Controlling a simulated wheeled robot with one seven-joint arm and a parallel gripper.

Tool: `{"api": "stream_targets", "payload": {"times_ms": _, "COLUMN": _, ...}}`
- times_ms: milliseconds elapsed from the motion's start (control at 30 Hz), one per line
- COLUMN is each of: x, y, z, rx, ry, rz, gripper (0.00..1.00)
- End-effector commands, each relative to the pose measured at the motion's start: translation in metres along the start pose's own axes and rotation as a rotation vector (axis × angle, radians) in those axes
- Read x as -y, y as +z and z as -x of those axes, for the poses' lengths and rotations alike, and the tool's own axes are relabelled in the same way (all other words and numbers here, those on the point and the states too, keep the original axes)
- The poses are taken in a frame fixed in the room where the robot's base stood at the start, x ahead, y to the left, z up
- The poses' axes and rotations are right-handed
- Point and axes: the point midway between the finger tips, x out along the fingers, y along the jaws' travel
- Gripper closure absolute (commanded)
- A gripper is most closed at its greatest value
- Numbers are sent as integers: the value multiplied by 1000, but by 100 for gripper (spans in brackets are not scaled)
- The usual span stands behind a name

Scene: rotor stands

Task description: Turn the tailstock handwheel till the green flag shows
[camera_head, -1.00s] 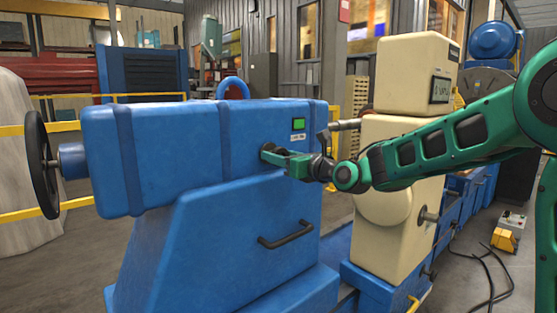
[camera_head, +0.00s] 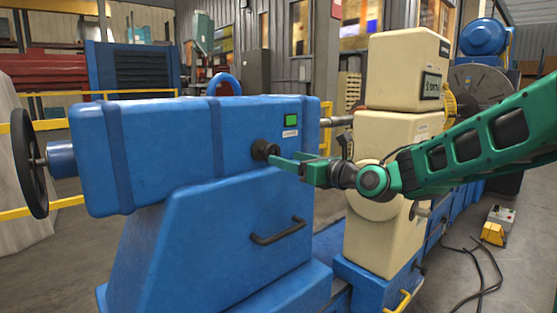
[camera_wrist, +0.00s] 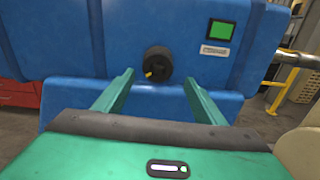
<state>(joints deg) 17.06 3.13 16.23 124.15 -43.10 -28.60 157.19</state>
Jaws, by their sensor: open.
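The blue tailstock (camera_head: 170,150) fills the left and middle of the head view. Its black handwheel (camera_head: 30,163) stands at the far left end on a blue hub, far from my gripper. A small window on the tailstock's side shows a green flag (camera_head: 291,120); it also shows in the wrist view (camera_wrist: 208,30). Below it is a round black knob (camera_head: 262,150) with a yellow mark, seen end-on in the wrist view (camera_wrist: 157,64). My gripper (camera_wrist: 157,80) is open and empty, its fingers pointing at the knob and apart on either side of it.
A black bar handle (camera_head: 278,231) sticks out from the blue base below. The cream stand (camera_head: 390,150) is close behind my arm. A yellow and grey box (camera_head: 497,226) and black cables lie on the floor at right. Yellow railings run behind the tailstock.

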Motion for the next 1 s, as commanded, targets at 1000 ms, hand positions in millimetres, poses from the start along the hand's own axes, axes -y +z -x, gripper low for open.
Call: {"api": "stream_targets", "payload": {"times_ms": 1000, "x": 34, "y": -70, "z": 82, "rx": -331, "ry": -28, "rz": 560, "gripper": 36}}
